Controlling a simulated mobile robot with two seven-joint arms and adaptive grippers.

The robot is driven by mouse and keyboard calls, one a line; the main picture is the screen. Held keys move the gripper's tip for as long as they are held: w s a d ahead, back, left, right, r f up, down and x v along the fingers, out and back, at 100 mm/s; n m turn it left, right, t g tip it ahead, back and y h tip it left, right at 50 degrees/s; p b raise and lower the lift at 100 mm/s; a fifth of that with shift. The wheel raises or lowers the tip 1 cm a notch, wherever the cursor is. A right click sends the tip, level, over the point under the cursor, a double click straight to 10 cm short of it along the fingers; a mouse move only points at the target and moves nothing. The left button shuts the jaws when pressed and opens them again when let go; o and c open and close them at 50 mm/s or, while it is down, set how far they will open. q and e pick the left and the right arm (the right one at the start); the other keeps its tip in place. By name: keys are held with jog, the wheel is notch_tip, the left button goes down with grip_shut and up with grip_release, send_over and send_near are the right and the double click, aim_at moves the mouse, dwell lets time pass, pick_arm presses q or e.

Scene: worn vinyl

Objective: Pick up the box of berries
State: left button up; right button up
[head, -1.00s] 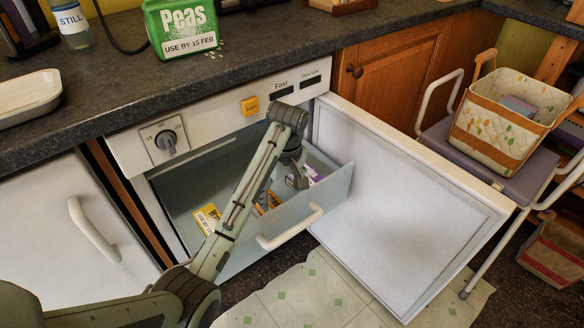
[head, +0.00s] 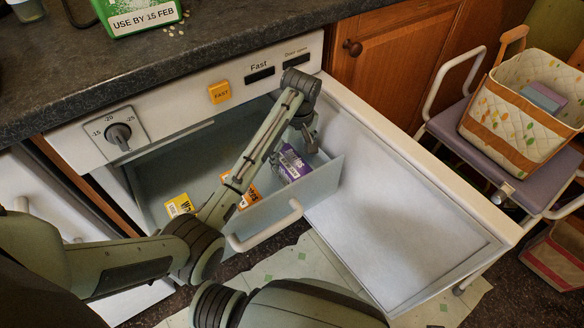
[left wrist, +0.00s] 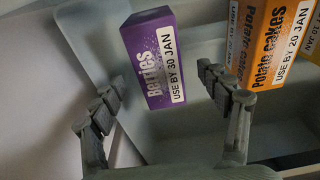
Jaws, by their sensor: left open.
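The purple box of berries (head: 292,163) stands in the open freezer drawer (head: 325,180), near its right end. In the left wrist view the purple berries box (left wrist: 152,58) shows the words "Berries" and "USE BY 30 JAN". My left gripper (head: 308,140) is over the right end of the drawer, close to the box. In the left wrist view the left gripper (left wrist: 165,98) is open, with the box just beyond and between its fingertips, and nothing is held. My right gripper is not in view.
An orange potato cakes box (left wrist: 270,42) and a yellow box (head: 180,205) also lie in the drawer. The open freezer door (head: 400,200) stands to the right. A walker with a quilted basket (head: 525,105) stands beyond it. The counter (head: 60,90) overhangs behind.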

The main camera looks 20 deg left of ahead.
aim_at(291, 160)
pick_arm(q)
jog(key=shift+w+a+f, duration=0.15)
jog(key=shift+f, duration=0.75)
jog(key=shift+w+a+f, duration=0.1)
jog(key=shift+f, duration=0.8)
jog(key=c, duration=1.6)
notch_tip(291, 160, up, 10)
jog(key=shift+r, duration=0.1)
